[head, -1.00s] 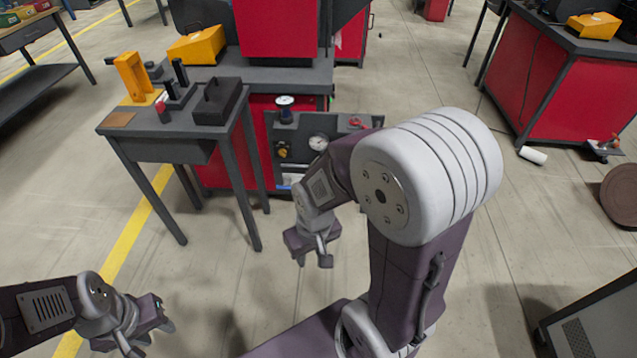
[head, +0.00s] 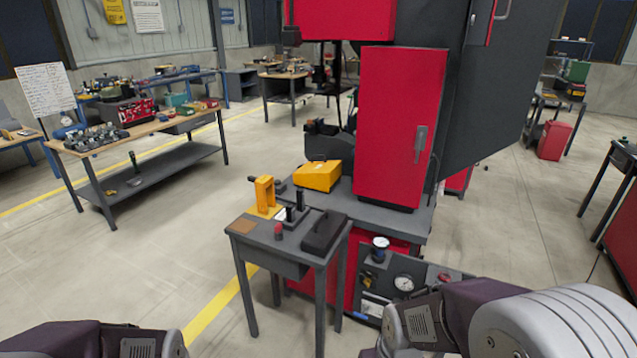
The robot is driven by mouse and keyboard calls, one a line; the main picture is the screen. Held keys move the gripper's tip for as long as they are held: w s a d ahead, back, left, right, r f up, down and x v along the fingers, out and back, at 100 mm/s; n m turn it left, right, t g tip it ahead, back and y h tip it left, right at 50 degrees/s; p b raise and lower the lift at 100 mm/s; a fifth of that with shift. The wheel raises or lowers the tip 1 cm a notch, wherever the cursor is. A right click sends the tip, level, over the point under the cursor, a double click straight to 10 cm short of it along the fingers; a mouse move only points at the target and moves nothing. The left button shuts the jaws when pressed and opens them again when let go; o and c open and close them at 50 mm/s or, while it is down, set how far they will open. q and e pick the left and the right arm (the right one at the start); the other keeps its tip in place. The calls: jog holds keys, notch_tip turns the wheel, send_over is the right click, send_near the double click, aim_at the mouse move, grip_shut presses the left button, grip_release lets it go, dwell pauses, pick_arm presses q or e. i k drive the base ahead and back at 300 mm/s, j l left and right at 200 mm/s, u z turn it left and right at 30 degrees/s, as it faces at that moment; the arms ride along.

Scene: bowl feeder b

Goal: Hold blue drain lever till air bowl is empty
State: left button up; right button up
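A grey air panel (head: 432,275) stands at the front of the red machine, right of the small table, in the head view. My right arm crosses the panel's lower edge. Both arms enter at the bottom edge, and both grippers are out of frame.
A small grey table (head: 290,250) with a black box (head: 324,232) and a yellow bracket (head: 265,192) stands left of the panel. The red cabinet (head: 400,125) rises behind. Open floor lies at the left and right.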

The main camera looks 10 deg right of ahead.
aim_at(361, 316)
jog(key=i+j+z, duration=0.35)
jog(key=i+j, duration=0.2)
jog(key=i, duration=0.2)
jog(key=i+j+z, duration=0.35)
jog(key=i+j, duration=0.35)
